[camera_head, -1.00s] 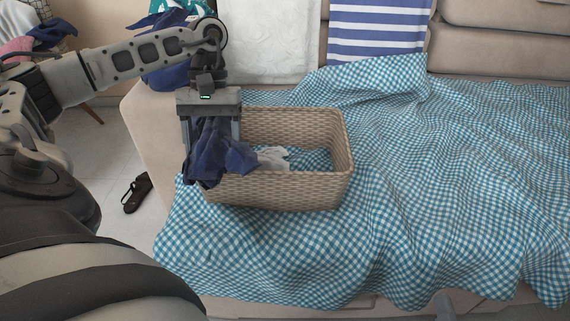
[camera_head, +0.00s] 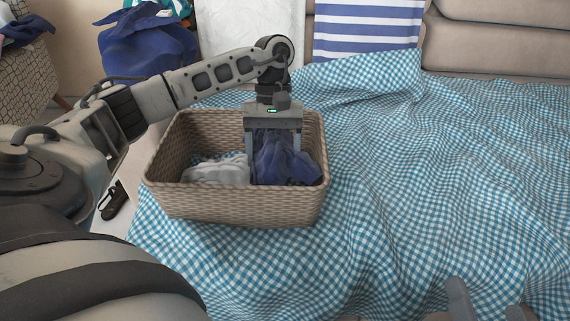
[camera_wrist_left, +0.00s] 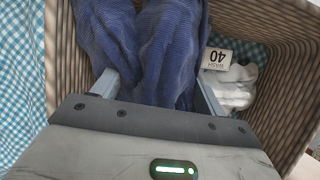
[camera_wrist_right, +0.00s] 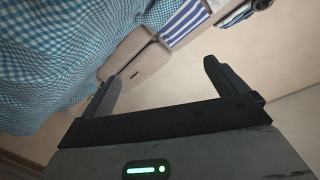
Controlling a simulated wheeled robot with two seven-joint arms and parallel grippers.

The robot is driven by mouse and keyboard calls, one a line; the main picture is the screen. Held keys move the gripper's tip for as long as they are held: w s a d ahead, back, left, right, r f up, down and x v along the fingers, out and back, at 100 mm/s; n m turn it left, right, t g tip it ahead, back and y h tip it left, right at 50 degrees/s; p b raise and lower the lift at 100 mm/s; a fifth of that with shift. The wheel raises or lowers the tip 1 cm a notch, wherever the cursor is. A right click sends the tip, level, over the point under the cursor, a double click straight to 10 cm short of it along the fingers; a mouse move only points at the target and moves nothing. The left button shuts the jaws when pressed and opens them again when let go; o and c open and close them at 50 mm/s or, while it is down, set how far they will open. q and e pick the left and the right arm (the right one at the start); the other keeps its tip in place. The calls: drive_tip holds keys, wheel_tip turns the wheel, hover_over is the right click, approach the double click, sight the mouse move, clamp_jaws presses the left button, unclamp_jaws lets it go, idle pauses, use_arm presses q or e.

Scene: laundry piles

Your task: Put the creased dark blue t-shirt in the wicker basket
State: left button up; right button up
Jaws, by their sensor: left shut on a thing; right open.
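The creased dark blue t-shirt (camera_head: 277,163) is in my left gripper (camera_head: 273,170), which is shut on it. The gripper and shirt are over and partly inside the right part of the wicker basket (camera_head: 240,212). In the left wrist view the dark blue shirt (camera_wrist_left: 135,50) hangs between the fingers within the basket walls, with a white care label showing. Whether it touches the basket floor is hidden. My right gripper (camera_head: 488,312) shows only at the bottom edge of the head view. In the right wrist view it (camera_wrist_right: 158,85) is open and empty.
A white cloth (camera_head: 217,170) lies in the left part of the basket. The basket stands on a sofa covered by a blue checked blanket (camera_head: 430,170), clear to the right. A white towel and a striped towel (camera_head: 367,28) hang behind. A dark shoe (camera_head: 114,202) is on the floor.

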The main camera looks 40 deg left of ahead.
sight(284, 147)
use_arm(q)
drive_tip(key=shift+w+d+f+b, duration=0.15)
drive_tip(key=shift+w+d+f, duration=0.25)
drive_tip(key=shift+f, duration=0.2)
drive_tip(key=shift+w+d+f+b, duration=0.15)
drive_tip(key=shift+w+d+f, duration=0.2)
drive_tip(key=shift+f, duration=0.2)
drive_tip(key=f+b, duration=0.2)
drive_tip(key=f, duration=0.1)
drive_tip(key=shift+w+d+f, duration=0.15)
drive_tip(key=shift+w+f, duration=0.05)
drive_tip(key=shift+f, duration=0.2)
use_arm(e)
wheel_tip(284, 147, up, 5)
drive_tip(key=w+n+t+y, duration=0.1)
drive_tip(key=w+n+t, duration=0.1)
drive_tip(key=n+t, duration=0.1)
drive_tip(key=shift+w+d+r+y, duration=0.2)
drive_tip(key=shift+w+d+y, duration=0.05)
drive_tip(key=shift+d+y, duration=0.15)
